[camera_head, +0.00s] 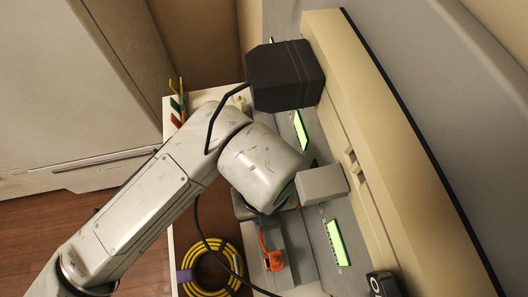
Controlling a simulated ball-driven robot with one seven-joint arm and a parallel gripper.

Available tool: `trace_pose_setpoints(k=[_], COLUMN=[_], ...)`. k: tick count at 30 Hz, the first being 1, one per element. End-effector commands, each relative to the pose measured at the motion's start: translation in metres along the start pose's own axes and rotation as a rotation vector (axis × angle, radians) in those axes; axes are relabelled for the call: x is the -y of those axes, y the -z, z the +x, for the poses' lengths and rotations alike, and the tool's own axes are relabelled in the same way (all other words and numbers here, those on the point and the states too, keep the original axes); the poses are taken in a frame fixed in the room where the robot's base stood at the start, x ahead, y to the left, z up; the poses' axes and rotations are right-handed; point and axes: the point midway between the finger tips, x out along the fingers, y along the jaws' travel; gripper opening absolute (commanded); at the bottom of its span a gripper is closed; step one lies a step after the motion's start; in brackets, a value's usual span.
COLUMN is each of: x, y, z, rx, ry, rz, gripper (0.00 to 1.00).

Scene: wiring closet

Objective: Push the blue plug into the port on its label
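No blue plug shows in the head view. My arm crosses the middle of the picture, and its thick end hides part of the panel and bench behind it. I cannot make out my gripper's fingers. Two bright green strips, an upper one (300,131) and a lower one (335,242), sit on the grey panel (319,256). I cannot read any port label. An orange plug (274,261) with an orange lead sits at the lower middle, on a grey strip left of the lower green strip.
A yellow cable coil (229,286) with a purple tie lies on the brown bench surface. A dark box (285,76) and a pale block (321,184) stand near the beige trunking (390,150). A black cable runs past the coil. Wooden floor is clear at lower left.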

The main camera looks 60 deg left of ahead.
Motion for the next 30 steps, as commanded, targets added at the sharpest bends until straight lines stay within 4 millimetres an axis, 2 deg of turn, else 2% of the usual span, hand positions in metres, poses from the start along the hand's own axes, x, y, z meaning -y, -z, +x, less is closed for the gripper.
trace_pose_setpoints(k=[7, 8, 16, 25, 30], x=[0.0, 0.0, 0.0, 0.0, 0.0], y=[0.0, 0.0, 0.0, 0.0, 0.0], z=[0.006, 0.005, 0.005, 0.003, -0.009], rx=[0.0, 0.0, 0.0, 0.0, 0.001], ry=[0.0, 0.0, 0.0, 0.0, 0.0], rz=[0.0, 0.0, 0.0, 0.0, 0.001], gripper=[0.1, 0.31, 0.57, 0.58, 0.58])
